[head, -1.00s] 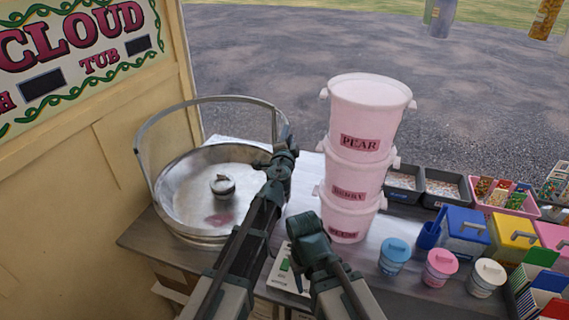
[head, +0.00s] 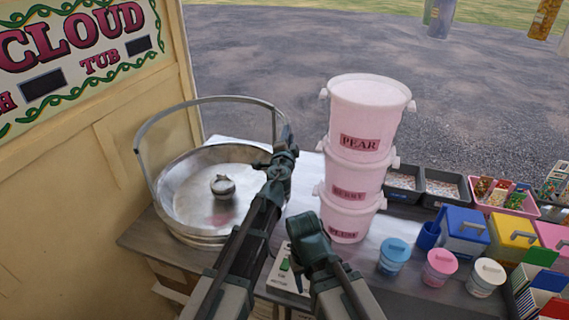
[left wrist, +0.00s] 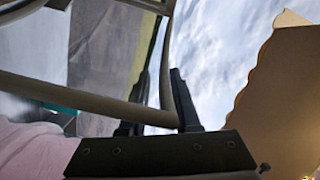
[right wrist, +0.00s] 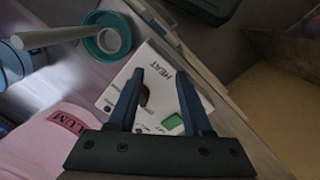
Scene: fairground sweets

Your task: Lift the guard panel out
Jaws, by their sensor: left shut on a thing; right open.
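The guard panel (head: 205,98) is a clear sheet in a curved grey metal frame. It stands around the back of the round metal bowl (head: 180,233), which has a small spinner head (head: 222,185) in its middle. My left gripper (head: 286,135) is shut on the frame at its right end. In the left wrist view the frame bar (left wrist: 75,98) runs to between the fingers (left wrist: 157,105). I cannot tell whether the panel is clear of its seat. My right gripper (head: 308,228) is open and empty. In the right wrist view its fingers (right wrist: 160,85) are above the control box (right wrist: 150,95).
A stack of pink tubs (head: 358,150) stands close right of both arms. Small lidded pots (head: 440,266), dark trays (head: 445,188) and coloured bins (head: 465,235) fill the right of the counter. A cream sign wall (head: 90,150) rises at the left. The space above the bowl is open.

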